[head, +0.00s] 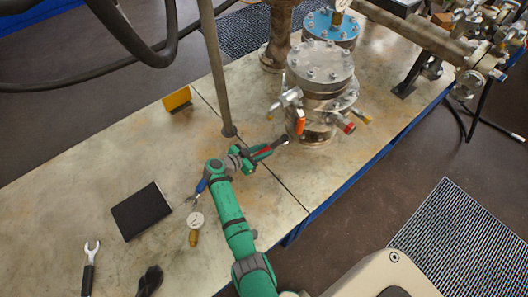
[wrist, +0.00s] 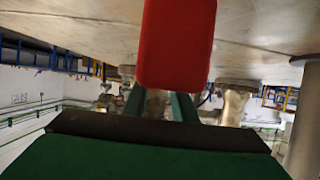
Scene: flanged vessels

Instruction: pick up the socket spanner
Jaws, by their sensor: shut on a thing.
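The socket spanner shows in the head view as a red handle with a dark shaft (head: 279,143) pointing right toward the steel flanged vessel. My green gripper (head: 258,153) is shut on it, left of and in front of the vessel. In the wrist view the red handle (wrist: 177,45) fills the upper middle, between the green fingers (wrist: 160,105). The fingers partly hide the spanner in the head view. I cannot tell clearly how far it is above the table.
The steel flanged vessel (head: 320,72) with side valves stands close to the spanner's tip; a blue-topped vessel (head: 331,27) is behind. A dark upright post (head: 215,75) is near my gripper. A black pad (head: 141,211), pressure gauge (head: 195,222), open-ended spanner (head: 90,267) and yellow block (head: 177,99) are left.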

